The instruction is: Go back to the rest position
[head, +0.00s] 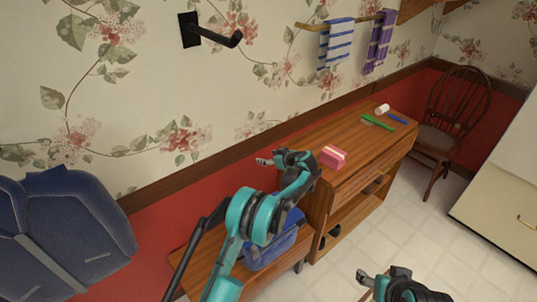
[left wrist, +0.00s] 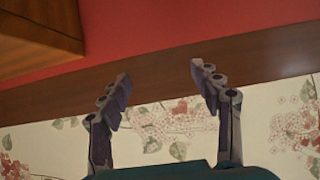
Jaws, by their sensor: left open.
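My left arm reaches up the middle of the head view. Its gripper (head: 264,162) is in front of the red lower wall, left of the wooden cabinet's top. In the left wrist view the two fingers of the left gripper (left wrist: 160,76) stand wide apart with nothing between them. Behind them are the wooden wall rail and the floral wallpaper. My right gripper (head: 364,279) is low in the head view, over the pale floor. It is small there, and I cannot tell how its fingers stand.
A wooden cabinet (head: 345,180) bears a pink box (head: 333,157), a white roll (head: 382,109) and green and blue sticks. A blue bag (head: 275,245) is behind my left arm. Towels (head: 337,43) hang above. The tiled floor (head: 400,235) is clear.

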